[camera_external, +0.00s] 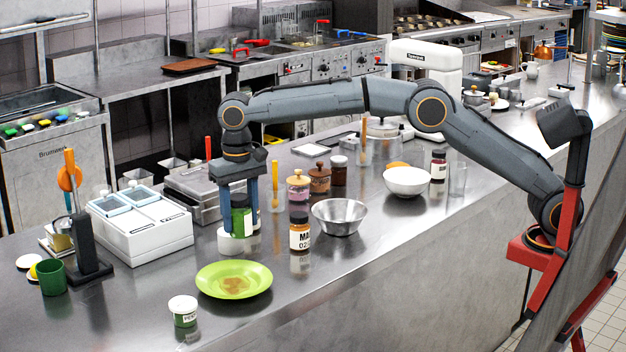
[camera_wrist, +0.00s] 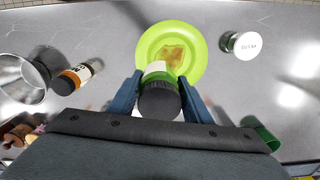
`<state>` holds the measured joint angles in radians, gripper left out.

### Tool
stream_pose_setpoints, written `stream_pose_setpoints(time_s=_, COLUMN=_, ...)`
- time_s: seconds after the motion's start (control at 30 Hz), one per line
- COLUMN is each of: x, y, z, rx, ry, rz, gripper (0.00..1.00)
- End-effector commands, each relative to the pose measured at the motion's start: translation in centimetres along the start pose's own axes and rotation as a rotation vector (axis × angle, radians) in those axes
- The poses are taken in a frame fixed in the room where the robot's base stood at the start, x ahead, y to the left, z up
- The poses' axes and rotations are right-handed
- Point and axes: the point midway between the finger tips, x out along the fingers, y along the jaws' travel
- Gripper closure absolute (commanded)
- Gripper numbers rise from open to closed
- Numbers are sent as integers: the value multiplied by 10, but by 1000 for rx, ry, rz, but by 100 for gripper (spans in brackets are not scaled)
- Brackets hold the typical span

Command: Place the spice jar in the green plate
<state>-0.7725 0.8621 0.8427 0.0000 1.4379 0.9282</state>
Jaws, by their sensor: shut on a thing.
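The green plate (camera_external: 258,287) lies on the steel counter near its front edge, with a brownish patch in its middle. It also shows in the wrist view (camera_wrist: 148,46). My gripper (camera_external: 238,210) points down, just behind the plate in the external view. Its blue fingers are shut on a spice jar (camera_external: 241,218) with a green body. In the wrist view the jar (camera_wrist: 158,98) has a dark lid and a pale label, and overlaps the plate's near rim. A white round shape (camera_external: 232,243) shows below the jar; I cannot tell whether it belongs to it.
A dark-lidded jar with an orange and white label (camera_external: 299,234) and a steel bowl (camera_external: 339,217) stand right of my gripper. A white-lidded jar (camera_external: 183,311) stands front left of the plate. A green cup (camera_external: 51,277) and white container unit (camera_external: 140,228) are left.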

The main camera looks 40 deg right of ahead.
Motion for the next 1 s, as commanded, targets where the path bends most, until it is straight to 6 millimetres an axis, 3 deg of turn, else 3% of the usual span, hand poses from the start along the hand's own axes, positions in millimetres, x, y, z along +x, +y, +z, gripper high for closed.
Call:
stream_pose_setpoints(time_s=0.5, x=76, y=1, z=1, rx=2, ry=-1, rz=1, gripper=84)
stream_pose_setpoints(time_s=1.0, x=125, y=0, z=0, rx=3, ry=0, rz=-1, gripper=84)
